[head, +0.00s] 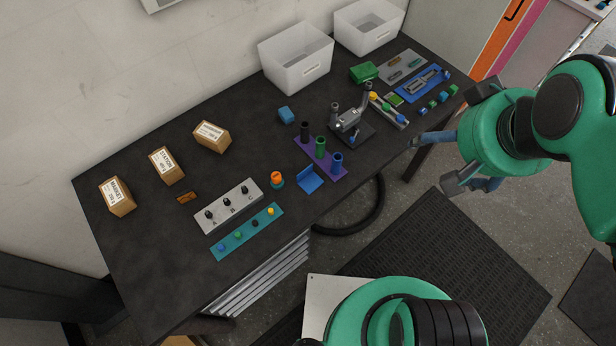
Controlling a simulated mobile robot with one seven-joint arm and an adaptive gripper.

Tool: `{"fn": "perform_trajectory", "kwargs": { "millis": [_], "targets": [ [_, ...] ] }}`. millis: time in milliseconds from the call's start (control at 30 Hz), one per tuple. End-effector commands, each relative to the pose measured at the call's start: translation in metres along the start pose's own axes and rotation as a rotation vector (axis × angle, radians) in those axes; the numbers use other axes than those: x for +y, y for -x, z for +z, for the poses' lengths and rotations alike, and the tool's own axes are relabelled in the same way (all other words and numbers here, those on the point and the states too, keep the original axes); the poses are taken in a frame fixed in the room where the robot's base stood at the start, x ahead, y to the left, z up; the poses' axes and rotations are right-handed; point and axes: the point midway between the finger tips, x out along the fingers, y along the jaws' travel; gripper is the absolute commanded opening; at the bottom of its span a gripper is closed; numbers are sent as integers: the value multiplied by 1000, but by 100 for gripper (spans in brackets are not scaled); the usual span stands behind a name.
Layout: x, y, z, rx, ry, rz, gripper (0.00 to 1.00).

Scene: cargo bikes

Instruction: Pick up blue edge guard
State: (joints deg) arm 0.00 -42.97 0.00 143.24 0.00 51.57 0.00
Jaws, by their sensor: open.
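The blue edge guard (310,179) appears to be the L-shaped blue piece with one raised wall, lying near the front edge of the dark workbench (150,262). Nothing hides the edge guard.
The purple rack holds black, green and blue cylinders. A grey clamp fixture (350,124) stands behind it. Grey (229,206) and teal (247,231) strips lie left of the edge guard. Cardboard boxes (167,166) and white bins (296,58) stand farther back. The bench is bare at far left.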

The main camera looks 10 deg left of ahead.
Motion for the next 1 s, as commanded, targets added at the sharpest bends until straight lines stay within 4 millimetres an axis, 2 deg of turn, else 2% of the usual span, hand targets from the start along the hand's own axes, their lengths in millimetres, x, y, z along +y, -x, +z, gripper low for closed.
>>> {"fn": "perform_trajectory", "kwargs": {
  "millis": [33, 200, 267, 733, 867, 1000],
  "targets": [
    [0, 0, 0, 0, 0, 0, 75],
    [0, 0, 0, 0, 0, 0, 42],
    [0, 0, 0, 0, 0, 0, 31],
    [-5, -5, -6, -13, -17, -7, 31],
    [-14, -17, -15, -42, -53, -18, 31],
    [-31, -38, -31, -87, -117, -31, 31]
  ]
}}
